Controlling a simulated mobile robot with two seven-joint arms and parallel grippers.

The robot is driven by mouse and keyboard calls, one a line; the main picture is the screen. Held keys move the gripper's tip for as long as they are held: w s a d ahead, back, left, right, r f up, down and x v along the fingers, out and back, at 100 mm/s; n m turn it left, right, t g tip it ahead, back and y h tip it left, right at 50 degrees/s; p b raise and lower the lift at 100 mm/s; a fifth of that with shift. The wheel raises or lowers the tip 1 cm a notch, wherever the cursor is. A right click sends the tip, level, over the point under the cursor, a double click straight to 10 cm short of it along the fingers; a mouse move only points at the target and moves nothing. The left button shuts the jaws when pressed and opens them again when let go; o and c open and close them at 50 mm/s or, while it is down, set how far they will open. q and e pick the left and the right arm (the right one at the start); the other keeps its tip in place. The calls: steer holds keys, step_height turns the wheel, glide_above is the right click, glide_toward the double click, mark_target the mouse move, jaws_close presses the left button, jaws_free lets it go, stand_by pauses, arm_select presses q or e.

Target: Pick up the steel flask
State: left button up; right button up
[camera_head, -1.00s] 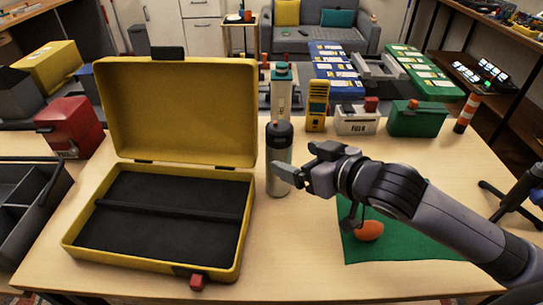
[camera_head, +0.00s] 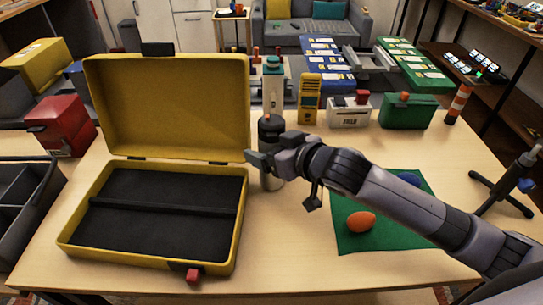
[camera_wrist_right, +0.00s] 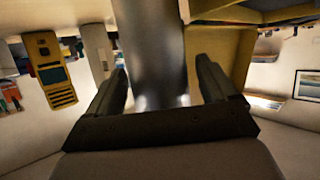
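The steel flask (camera_head: 268,143), a grey cylinder with a dark cap, stands upright on the table just right of the open yellow case in the head view. My right gripper (camera_head: 263,163) is at the flask's body, with part of the flask hidden behind its fingers. In the right wrist view the flask (camera_wrist_right: 152,50) rises between the two spread fingers of this gripper (camera_wrist_right: 165,85). A gap shows beside the right-hand finger, so the gripper looks open around the flask. My left gripper is not in view.
The yellow case (camera_head: 240,225) lies close left of the flask. A white-and-teal bottle (camera_head: 272,92), a yellow meter (camera_head: 309,98), a white box (camera_head: 348,112) and a green box (camera_head: 406,111) stand behind. An orange egg-shaped object (camera_head: 361,222) lies on a green mat (camera_head: 385,240).

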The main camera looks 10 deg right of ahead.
steer(key=c, duration=1.3)
steer(key=shift+r, duration=0.1)
steer(key=shift+r, duration=0.1)
